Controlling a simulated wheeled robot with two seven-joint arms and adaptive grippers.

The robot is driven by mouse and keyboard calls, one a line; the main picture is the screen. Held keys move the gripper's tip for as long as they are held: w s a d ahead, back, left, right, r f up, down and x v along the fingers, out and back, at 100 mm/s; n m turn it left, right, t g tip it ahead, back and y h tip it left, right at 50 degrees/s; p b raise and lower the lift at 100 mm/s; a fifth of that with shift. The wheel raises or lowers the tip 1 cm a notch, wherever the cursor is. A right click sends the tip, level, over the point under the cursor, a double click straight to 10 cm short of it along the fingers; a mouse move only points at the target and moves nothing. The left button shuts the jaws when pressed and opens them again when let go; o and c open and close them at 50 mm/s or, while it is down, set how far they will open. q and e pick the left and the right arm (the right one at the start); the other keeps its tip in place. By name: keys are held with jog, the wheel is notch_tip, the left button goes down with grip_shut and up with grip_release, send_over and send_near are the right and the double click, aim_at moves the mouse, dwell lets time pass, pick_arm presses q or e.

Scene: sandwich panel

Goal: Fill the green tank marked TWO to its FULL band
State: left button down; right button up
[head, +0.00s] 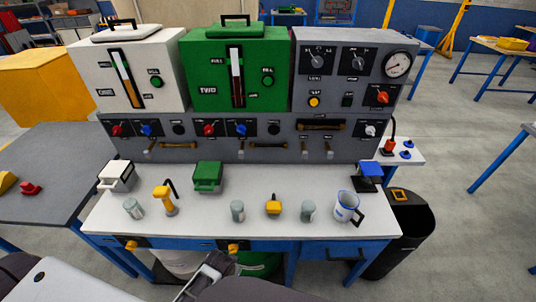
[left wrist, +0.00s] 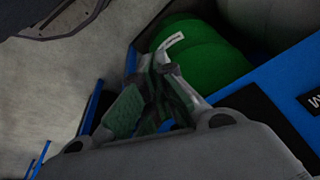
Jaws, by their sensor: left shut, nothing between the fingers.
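The green tank marked TWO (head: 205,65) stands in the middle of the panel. Its upright sight gauge (head: 236,78) is pale at the top and dark red lower down. A FULL mark sits left of the gauge, and a green FILL button (head: 268,82) is on its right. Below are a red knob (head: 209,130) and a blue knob (head: 240,130). My left gripper (head: 222,260) is low in front of the bench, shut and empty. In the left wrist view its fingers (left wrist: 160,62) are near a green drum (left wrist: 200,55). My right gripper is not in view.
The white bench top (head: 270,212) holds a green box (head: 208,177), several small jars, yellow tools and a measuring jug (head: 347,205). A white tank (head: 90,75) stands left, a grey dial panel (head: 345,75) right. A black bin (head: 405,235) is beside the bench.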

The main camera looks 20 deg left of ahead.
pick_arm(q)
jog(key=w+r+t+p, duration=0.1)
jog(key=w+r, duration=0.1)
jog(key=r, duration=0.8)
jog(key=w+r+t+p, duration=0.1)
jog(key=w+r, duration=0.1)
jog(key=r, duration=0.8)
jog(key=w+a+r+n+t+y, duration=0.3)
jog(key=w+r+t, duration=0.8)
jog(key=w+r, duration=1)
jog(key=w+d+r+m+t+h, duration=0.2)
jog(key=w+r+m+t+h, duration=0.1)
jog(key=r+h, duration=0.3)
jog(key=w+d+r+m+t+h, duration=0.3)
jog(key=w+r+m+h, duration=0.1)
jog(key=r, duration=0.5)
jog(key=shift+w+d+r+m+h, duration=0.3)
jog(key=shift+w+m+h, duration=0.1)
jog(key=shift+w+h, duration=0.65)
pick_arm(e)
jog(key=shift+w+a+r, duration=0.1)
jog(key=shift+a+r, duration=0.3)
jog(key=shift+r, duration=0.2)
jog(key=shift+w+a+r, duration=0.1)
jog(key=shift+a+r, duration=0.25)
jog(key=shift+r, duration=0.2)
pick_arm(q)
jog(key=shift+w, duration=0.1)
